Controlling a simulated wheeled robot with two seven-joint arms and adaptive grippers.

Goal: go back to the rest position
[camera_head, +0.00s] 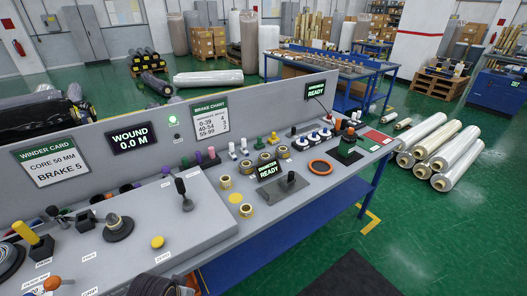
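Neither of my grippers shows in the head view, and no part of my arms can be made out for sure. The grey workbench (215,225) runs from the lower left to the middle right. A yellow disc (235,198), an orange ring (321,167) and several small cores and spools lie on the lower bench top. A dark roll-like thing (155,286) is cut off at the bottom edge.
Signs on the back wall read "BRAKE 5" (50,165) and "WOUND 0.0 M" (133,138); a bench display reads "DIAMETER READY" (270,170). Wrapped rolls (445,150) lie on the green floor at right. A dark mat (350,275) lies in front; floor around it is clear.

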